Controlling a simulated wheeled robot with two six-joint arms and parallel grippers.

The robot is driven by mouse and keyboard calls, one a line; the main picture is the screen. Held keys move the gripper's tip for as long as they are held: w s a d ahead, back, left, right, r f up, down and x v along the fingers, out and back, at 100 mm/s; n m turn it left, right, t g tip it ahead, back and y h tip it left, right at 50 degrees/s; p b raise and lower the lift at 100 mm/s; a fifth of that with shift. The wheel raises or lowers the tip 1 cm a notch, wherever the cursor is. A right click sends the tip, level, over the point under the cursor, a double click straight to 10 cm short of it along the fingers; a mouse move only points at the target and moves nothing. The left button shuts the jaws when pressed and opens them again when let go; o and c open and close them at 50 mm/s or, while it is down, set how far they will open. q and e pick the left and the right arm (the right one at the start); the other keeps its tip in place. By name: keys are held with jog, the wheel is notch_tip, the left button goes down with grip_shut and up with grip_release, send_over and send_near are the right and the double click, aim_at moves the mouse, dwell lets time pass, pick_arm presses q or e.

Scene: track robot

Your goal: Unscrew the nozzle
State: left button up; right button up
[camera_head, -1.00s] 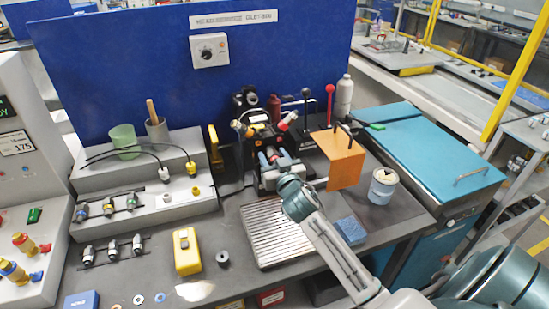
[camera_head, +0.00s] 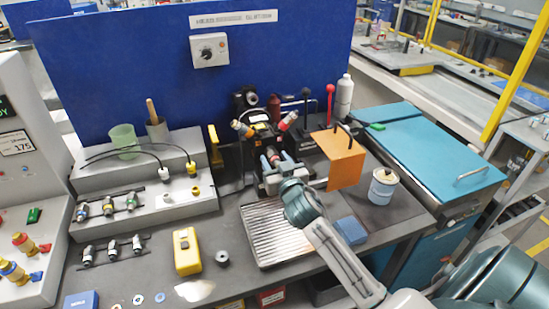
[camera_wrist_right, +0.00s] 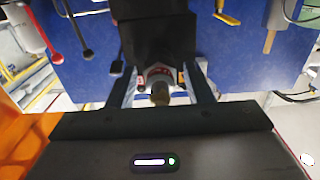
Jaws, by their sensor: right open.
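The nozzle (camera_wrist_right: 160,93) shows in the right wrist view as a short brownish tip on a metal collar, pointing towards the camera from a dark block. My right gripper (camera_wrist_right: 166,84) is open, with one finger on each side of the nozzle and a visible gap to each. In the head view my right gripper (camera_head: 271,163) reaches to the front of the black test fixture (camera_head: 262,132), which carries red and yellow fittings. The nozzle cannot be made out clearly there. My left gripper is not in view.
A ribbed metal tray (camera_head: 262,238) lies below my right wrist. A yellow meter (camera_head: 186,250), a dark ring (camera_head: 222,258) and a blue block (camera_head: 351,231) lie on the bench.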

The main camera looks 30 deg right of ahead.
jog(key=shift+f+m+b, duration=0.1)
jog(key=shift+m+b, duration=0.2)
jog(key=shift+b, duration=0.15)
jog(key=m+b, duration=0.2)
jog(key=m, duration=0.1)
jog(key=m+b, duration=0.2)
jog(key=m, duration=0.1)
jog(key=m+b, duration=0.1)
jog(key=m, duration=0.2)
jog(key=shift+b, duration=0.3)
jog(key=shift+m+b, duration=0.35)
jog(key=shift+m, duration=0.85)
